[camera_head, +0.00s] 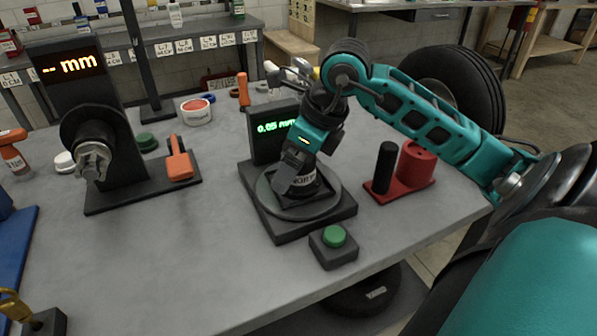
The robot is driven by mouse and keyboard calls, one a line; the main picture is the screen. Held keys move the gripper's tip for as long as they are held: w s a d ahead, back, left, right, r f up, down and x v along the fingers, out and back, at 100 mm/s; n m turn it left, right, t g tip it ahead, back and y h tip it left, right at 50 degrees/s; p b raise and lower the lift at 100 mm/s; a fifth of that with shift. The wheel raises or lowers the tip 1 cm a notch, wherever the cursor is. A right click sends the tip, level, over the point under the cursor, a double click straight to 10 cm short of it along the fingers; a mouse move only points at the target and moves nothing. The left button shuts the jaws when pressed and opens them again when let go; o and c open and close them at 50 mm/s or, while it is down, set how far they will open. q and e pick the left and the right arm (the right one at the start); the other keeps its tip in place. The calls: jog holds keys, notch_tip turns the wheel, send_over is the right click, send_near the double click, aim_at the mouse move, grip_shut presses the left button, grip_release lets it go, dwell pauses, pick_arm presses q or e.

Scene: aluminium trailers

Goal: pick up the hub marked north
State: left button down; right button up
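The hub (304,181), dark with a pale label whose visible letters read like "NORTH", sits on the round plate (328,202) of a dark gauge stand. My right gripper (293,174) comes down from above, tilted, with one grey finger in front of the hub's left side. The other finger is hidden, so I cannot tell whether the gripper is closed on the hub. The hub's top is covered by the gripper. My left gripper is not in view.
The gauge display (273,127) behind the hub reads about 0.05 mm. A green-button box (334,249) stands in front. A red holder with a black post (400,178) is at right. A spindle stand (95,140) with orange-handled lever is at left.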

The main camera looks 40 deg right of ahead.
jog(key=c, duration=1.6)
jog(key=shift+r, duration=0.1)
jog(key=shift+c, duration=0.4)
